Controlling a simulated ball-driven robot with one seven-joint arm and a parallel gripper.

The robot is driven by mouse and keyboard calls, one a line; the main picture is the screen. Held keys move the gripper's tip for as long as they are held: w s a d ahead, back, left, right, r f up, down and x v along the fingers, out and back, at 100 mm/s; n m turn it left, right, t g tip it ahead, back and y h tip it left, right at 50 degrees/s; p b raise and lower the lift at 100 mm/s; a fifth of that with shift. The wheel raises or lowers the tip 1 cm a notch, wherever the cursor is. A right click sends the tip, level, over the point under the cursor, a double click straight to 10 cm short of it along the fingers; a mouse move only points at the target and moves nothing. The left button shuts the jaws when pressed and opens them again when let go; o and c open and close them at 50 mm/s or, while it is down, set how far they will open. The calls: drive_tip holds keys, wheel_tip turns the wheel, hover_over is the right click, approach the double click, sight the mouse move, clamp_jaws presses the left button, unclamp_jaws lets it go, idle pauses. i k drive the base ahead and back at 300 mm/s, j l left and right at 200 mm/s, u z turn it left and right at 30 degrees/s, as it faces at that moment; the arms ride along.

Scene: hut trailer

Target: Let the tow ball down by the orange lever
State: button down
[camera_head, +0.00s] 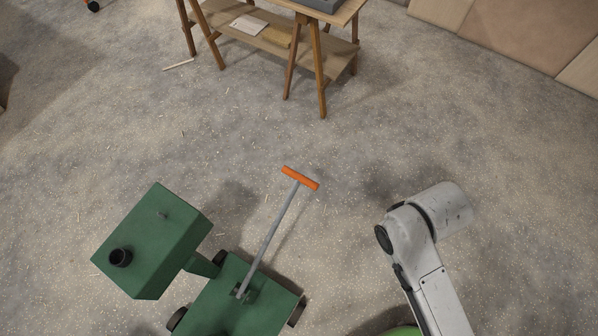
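An orange T-shaped lever handle (300,178) tops a thin grey rod (268,240). The rod leans up and to the right from a small bracket on a green wheeled base (225,305). A green box (150,235) joins this base at the upper left through a short neck. A round black part (120,257) sits on the box; I cannot tell whether it is the tow ball. My grey-white arm shows at the lower right, apart from the lever. My gripper is not in view.
A wooden trestle table (270,40) with a lower shelf stands at the back. Tan panels (510,35) line the upper right edge. The grey floor (400,130) between the lever, table and panels is mostly clear, with small scattered chips. A dark wheel (298,312) stands at the base's right side.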

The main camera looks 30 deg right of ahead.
sight(299, 178)
drive_tip(key=i+l, duration=0.2)
drive_tip(key=l, duration=0.15)
drive_tip(key=i+l+u, duration=0.15)
drive_tip(key=l, duration=0.2)
drive_tip(key=i+l, duration=0.15)
drive_tip(key=l, duration=0.2)
drive_tip(key=i+l+u, duration=0.15)
drive_tip(key=l, duration=0.2)
drive_tip(key=i+l, duration=0.15)
drive_tip(key=l, duration=0.25)
drive_tip(key=i+l+u, duration=0.15)
drive_tip(key=l, duration=0.25)
drive_tip(key=i+l, duration=0.15)
drive_tip(key=l, duration=0.25)
drive_tip(key=i+l+u, duration=0.15)
drive_tip(key=l, duration=0.25)
